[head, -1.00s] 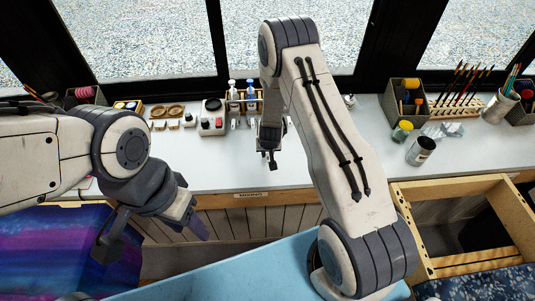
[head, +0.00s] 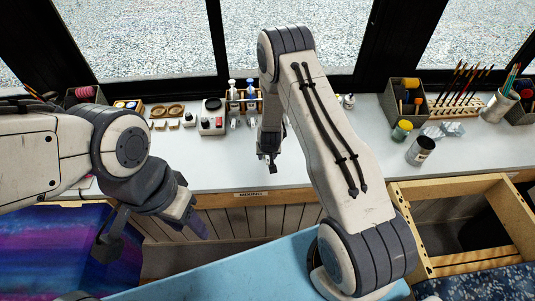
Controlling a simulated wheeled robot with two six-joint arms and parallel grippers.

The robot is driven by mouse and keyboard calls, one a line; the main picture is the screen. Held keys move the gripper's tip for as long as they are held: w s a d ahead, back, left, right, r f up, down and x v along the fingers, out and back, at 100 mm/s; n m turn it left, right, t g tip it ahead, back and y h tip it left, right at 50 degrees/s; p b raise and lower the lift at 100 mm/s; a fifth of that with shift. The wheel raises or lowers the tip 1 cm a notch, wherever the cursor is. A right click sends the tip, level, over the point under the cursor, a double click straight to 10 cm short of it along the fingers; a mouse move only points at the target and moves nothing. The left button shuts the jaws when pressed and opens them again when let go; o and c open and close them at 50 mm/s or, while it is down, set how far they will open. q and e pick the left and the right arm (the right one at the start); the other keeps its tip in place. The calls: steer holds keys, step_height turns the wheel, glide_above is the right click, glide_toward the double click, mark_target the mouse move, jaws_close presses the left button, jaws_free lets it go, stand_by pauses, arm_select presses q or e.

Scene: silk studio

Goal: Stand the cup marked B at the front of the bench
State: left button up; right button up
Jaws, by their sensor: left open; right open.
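No cup with a readable B shows; the marks on the small vessels are too small to read. Several small pale cups (head: 173,123) stand at the back left of the white bench (head: 225,175). My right gripper (head: 270,168) hangs above the bench's middle, pointing down, open with nothing seen in it. Its arm covers part of the bench behind it. My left gripper (head: 150,228) is open and empty in front of the bench, left of the middle, with its fingers wide apart. A small label (head: 250,194) sits on the bench's front edge.
A tin (head: 420,151), a green-labelled jar (head: 401,131) and brush holders stand right. An open wooden frame (head: 400,215) lies front right. The front strip left of my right gripper is clear.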

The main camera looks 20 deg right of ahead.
steer(key=v, duration=1.2)
steer(key=s+a+r+n+g+y, duration=0.1)
steer(key=s+a+r+n, duration=0.1)
steer(key=s+a+r, duration=0.35)
steer(key=s+a+r+n+y, duration=0.25)
steer(key=a+r, duration=0.35)
steer(key=a, duration=0.3)
steer(key=s+r+n+g, duration=0.1)
steer(key=s+r+n, duration=0.2)
steer(key=s, duration=0.7)
steer(key=s+a+r+n+g+h, duration=0.1)
steer(key=s+r+n+g, duration=0.1)
steer(key=s+r, duration=0.4)
steer(key=s+n, duration=0.1)
steer(key=s, duration=0.3)
steer(key=shift+s+r, duration=0.2)
steer(key=shift+r, duration=0.05)
steer(key=shift+h+b, duration=0.25)
steer(key=shift+b, duration=0.05)
